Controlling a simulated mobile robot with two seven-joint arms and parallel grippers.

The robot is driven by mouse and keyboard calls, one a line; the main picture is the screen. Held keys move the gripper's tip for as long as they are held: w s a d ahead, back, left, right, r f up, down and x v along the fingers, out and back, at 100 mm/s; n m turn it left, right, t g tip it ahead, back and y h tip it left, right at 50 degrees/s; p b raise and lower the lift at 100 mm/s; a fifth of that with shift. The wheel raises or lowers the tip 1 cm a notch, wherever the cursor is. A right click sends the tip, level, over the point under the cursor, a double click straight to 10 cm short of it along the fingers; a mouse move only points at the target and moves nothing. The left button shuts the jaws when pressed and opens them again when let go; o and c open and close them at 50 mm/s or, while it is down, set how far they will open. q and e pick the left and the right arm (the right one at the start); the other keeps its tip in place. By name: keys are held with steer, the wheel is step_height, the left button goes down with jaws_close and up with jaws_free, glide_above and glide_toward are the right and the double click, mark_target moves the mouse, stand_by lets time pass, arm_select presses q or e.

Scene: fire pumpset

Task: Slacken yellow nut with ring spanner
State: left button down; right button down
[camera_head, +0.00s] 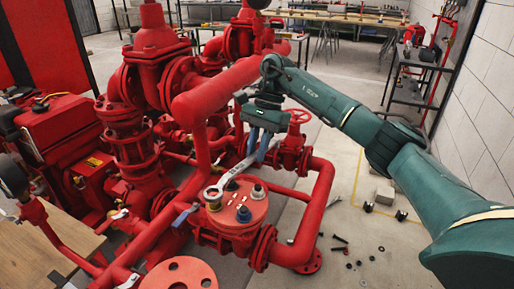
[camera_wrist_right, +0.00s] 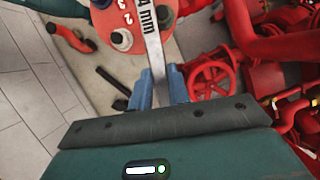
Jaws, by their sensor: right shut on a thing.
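I cannot tell how far the ring is seated, and the nut's yellow colour is barely visible. My right gripper (camera_head: 262,150) is shut on the spanner's handle, above and behind the cover. In the right wrist view the handle (camera_wrist_right: 151,40), with "mm" marking, runs up between the blue fingers (camera_wrist_right: 160,88); the ring end is out of that frame. My left gripper is not in view.
A blue nut (camera_head: 243,214) and a grey nut (camera_head: 258,191) stand on the same cover. Red pipes surround the cover. Loose bolts and nuts (camera_head: 340,240) lie on the floor at right.

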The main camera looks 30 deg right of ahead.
steer(key=shift+f+b, duration=0.35)
steer(key=shift+f, duration=0.15)
steer(key=shift+f+b, duration=0.45)
steer(key=shift+f, duration=0.35)
steer(key=shift+w+a+r, duration=0.1)
steer(key=shift+w+a, duration=0.05)
steer(key=shift+w, duration=0.05)
steer(key=shift+w+a+n+g+h, duration=0.3)
steer(key=shift+w+a+n, duration=0.45)
steer(key=shift+w+n, duration=0.35)
steer(key=shift+w+a+n+g+h, duration=0.2)
steer(key=shift+w+a+n+g, duration=0.2)
steer(key=shift+w+a+n, duration=0.5)
steer(key=shift+s+d, duration=0.15)
steer(key=shift+d, duration=0.25)
